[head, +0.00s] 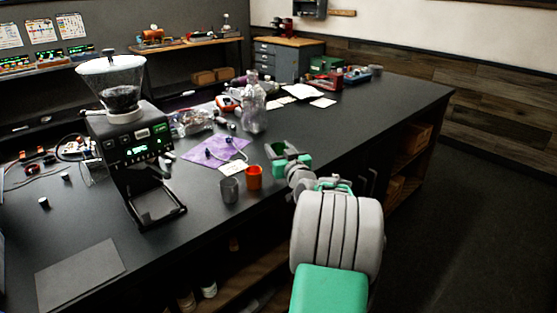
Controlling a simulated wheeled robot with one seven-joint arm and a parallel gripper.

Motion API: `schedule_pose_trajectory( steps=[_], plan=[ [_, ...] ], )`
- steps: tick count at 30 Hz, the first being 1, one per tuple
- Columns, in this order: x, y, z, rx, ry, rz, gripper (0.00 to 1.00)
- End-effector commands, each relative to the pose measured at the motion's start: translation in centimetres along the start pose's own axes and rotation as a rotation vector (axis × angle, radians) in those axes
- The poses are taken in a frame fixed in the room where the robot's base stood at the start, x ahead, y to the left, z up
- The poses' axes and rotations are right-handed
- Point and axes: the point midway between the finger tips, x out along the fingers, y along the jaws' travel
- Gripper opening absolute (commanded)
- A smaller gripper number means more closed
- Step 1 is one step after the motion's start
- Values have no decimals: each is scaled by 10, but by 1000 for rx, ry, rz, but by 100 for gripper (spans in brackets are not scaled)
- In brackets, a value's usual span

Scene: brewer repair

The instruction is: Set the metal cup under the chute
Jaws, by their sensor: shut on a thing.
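A grey metal-looking cup (229,190) stands upright on the dark bench near its front edge. An orange cup (254,178) stands just right of it. The black grinder (125,150), with a clear hopper of dark beans, stands left of them. Its chute area (160,172) juts out below the lit display, above a black base frame (160,208) with no cup on it. My gripper (286,157), with green fingers, is right of the orange cup, over the bench's front edge. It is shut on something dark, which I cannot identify. My arm hides part of the bench edge.
A purple cloth (215,150) with a cable and a white card lies behind the cups. A clear bottle (253,110) stands beyond it. A grey mat (80,274) lies front left. The bench between grinder and cups is clear.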

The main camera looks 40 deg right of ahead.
Motion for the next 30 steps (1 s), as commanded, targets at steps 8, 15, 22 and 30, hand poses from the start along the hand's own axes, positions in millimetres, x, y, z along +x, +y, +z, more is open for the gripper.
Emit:
schedule_pose_trajectory(
  steps=[8,15,22,30],
  plan=[
    [28,9,35,1,0,-1,6],
    [30,10,64,0,3,0,6],
    [30,10,65,0,3,0,6],
    [30,9,67,0,2,0,55]
  ],
)
